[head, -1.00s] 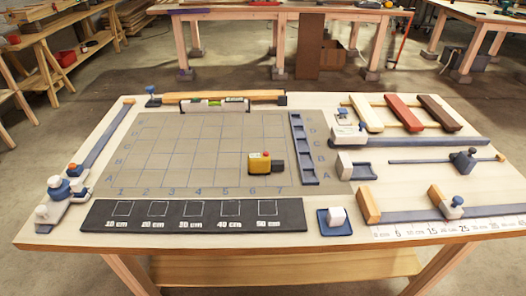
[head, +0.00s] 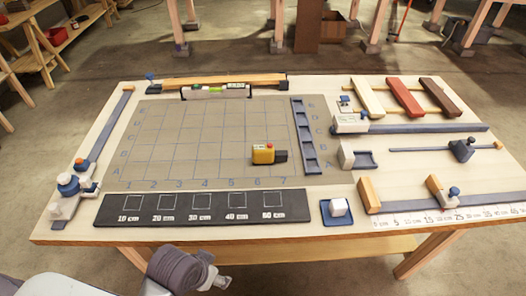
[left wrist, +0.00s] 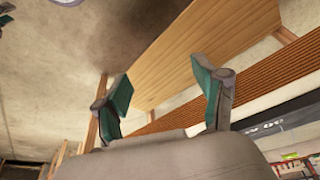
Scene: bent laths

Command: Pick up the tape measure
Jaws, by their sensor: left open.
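The yellow tape measure (head: 263,154) with a dark end and a small red spot on top sits on the grey gridded mat (head: 160,125), near columns 6 and 7. My left gripper (head: 214,270) is at the bottom of the head view, in front of the table's near edge, well short of the tape measure. In the left wrist view my left gripper (left wrist: 163,76) has its two green-padded fingers spread apart with nothing between them. The tape measure cannot be made out there. My right gripper is not in view.
A black board with length labels (head: 204,220) lies along the near side of the table. A blue tray with a white block (head: 336,211) is right of it. A spirit level (head: 216,91) lies behind the mat. Coloured laths (head: 405,97) lie at the back right.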

